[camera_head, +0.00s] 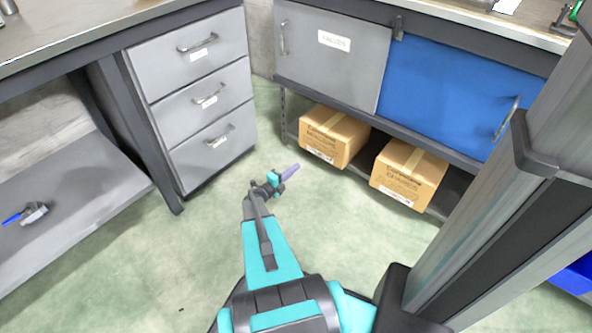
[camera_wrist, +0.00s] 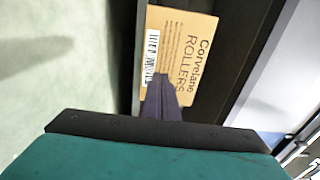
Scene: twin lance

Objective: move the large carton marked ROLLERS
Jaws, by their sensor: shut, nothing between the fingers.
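The carton marked ROLLERS (camera_wrist: 188,35) is brown, with its printed face and barcode towards me in the wrist view. It appears to be the left of two taped cartons on the low shelf in the head view (camera_head: 334,131), though its lettering is too small there to read surely. My gripper (camera_head: 297,167) is shut and empty, out in front of the shelf and pointing towards that carton. In the wrist view the dark fingers (camera_wrist: 164,80) overlap the carton's lower part and hide some of it. I cannot tell any contact; the head view shows a gap.
A second carton (camera_head: 408,176) sits to the right on the same shelf. Above are a grey door (camera_head: 330,60) and a blue door (camera_head: 450,85). A grey drawer unit (camera_head: 200,100) stands left. My column blocks the right side.

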